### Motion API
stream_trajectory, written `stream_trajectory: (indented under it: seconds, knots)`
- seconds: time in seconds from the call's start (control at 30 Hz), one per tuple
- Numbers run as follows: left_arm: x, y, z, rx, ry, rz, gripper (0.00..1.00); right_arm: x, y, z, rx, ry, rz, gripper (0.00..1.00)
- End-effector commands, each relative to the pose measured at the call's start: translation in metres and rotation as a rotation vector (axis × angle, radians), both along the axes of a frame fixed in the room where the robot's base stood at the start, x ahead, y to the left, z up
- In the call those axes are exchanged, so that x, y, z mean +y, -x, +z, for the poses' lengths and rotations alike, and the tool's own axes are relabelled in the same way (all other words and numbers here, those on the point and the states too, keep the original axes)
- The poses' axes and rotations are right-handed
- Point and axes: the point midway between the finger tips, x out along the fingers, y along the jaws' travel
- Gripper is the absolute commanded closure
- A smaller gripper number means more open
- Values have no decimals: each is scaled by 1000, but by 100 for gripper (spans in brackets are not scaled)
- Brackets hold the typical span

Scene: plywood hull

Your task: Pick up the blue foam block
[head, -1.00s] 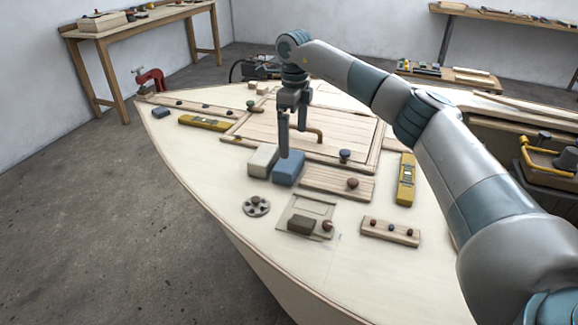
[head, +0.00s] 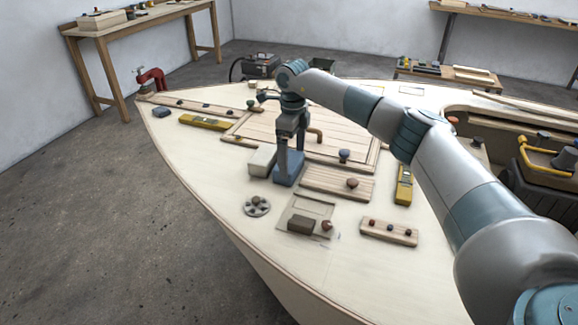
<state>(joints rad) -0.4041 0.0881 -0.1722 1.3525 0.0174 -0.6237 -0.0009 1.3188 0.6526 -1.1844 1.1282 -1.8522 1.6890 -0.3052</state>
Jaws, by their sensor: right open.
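The blue foam block (head: 285,181) lies on the plywood deck, right beside a pale cream block (head: 262,161). My right gripper (head: 289,174) points down over the blue block, with its fingers low at the block and hiding part of it. The right gripper is open; I cannot tell whether the fingers touch the block. My left gripper is not in the head view.
A wooden strip with a knob (head: 335,184) lies just right of the block. A hatch panel (head: 340,146) with a yellow handle is behind it. A grey round disc (head: 257,207) and a dark brown block (head: 300,225) are in front. The deck's front left is bare.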

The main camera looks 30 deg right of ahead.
Motion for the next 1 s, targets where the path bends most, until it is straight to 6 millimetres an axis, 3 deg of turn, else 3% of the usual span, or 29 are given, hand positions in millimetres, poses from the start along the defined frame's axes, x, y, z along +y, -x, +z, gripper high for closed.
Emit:
stream_trajectory:
  seconds: [0.27,0.77,0.9,1.0]
  knots:
    - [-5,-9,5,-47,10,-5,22,1,0,-29,2,-1,0,0]
    - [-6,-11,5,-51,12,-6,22,1,0,-30,0,0,0,0]
    - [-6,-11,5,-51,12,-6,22,1,0,-30,0,0,0,28]
    - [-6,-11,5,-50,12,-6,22,1,0,-30,0,0,0,29]
